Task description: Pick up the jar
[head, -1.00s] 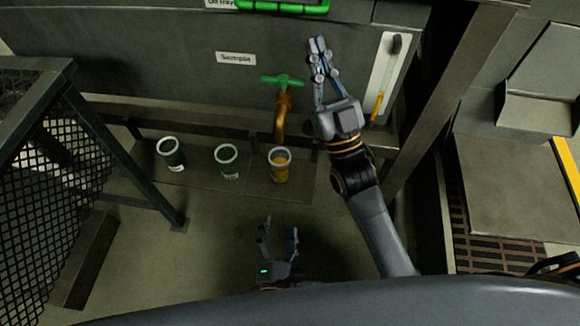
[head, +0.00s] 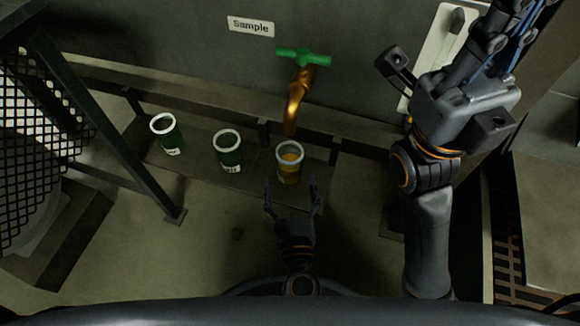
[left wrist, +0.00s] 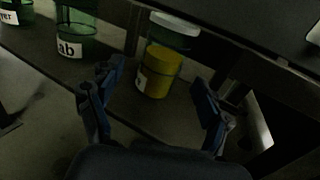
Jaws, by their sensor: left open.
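A clear jar (head: 289,162) with a pale rim and yellow liquid inside stands upright on the low shelf below the brass spout. It also shows in the left wrist view (left wrist: 160,72), beyond and between the two fingers. My left gripper (head: 291,192) is open and empty, in front of the jar with a gap to it. Two dark green jars with white rims and labels, a middle one (head: 228,150) and a left one (head: 166,134), stand to its left. My right gripper (head: 510,35) is raised at the upper right, its fingertips partly cut off by the frame.
A brass tap (head: 297,90) with a green handle sticks out of the wall above the jar. A "Sample" sign (head: 251,26) is on the wall. A metal post and mesh guard (head: 45,105) stand at left. The floor in front is clear.

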